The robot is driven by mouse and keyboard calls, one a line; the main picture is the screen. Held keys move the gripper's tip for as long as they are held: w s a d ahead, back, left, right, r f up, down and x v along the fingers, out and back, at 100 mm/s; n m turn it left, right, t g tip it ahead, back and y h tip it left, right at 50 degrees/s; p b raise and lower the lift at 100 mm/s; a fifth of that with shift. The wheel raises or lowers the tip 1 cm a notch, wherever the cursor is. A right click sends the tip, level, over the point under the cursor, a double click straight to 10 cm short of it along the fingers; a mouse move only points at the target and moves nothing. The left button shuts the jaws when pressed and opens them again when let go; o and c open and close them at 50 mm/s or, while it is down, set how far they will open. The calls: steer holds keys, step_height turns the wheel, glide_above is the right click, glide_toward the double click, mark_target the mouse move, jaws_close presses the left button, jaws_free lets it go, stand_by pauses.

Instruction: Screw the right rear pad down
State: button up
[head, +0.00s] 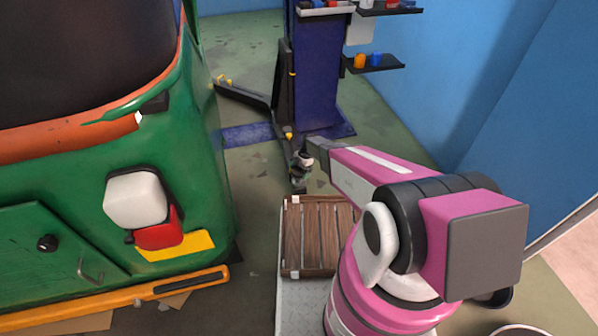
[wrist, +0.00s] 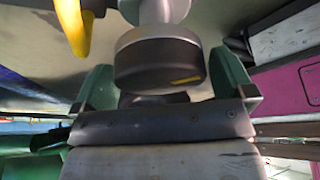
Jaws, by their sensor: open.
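A round dark pad (wrist: 158,62) with a grey rim hangs from a pale shaft at the top middle of the wrist view. It looks like the right rear pad. My gripper (wrist: 164,76) has its green fingers apart, one on each side of the pad's lower part; I cannot tell whether they touch it. In the head view my gripper (head: 301,168) is at the end of my pink arm, by the foot of the blue lift post (head: 318,80), and looks small and dark. The pad cannot be made out there.
The green rickshaw (head: 75,215) fills the left side. A black lift arm (head: 243,95) reaches toward it. A slatted wooden pallet (head: 319,235) lies below my gripper. A yellow hooked part (wrist: 73,28) is left of the pad. Shelves (head: 376,66) jut from the post.

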steer(key=c, duration=0.7)
steer(key=shift+c, duration=0.2)
steer(key=shift+m, duration=0.3)
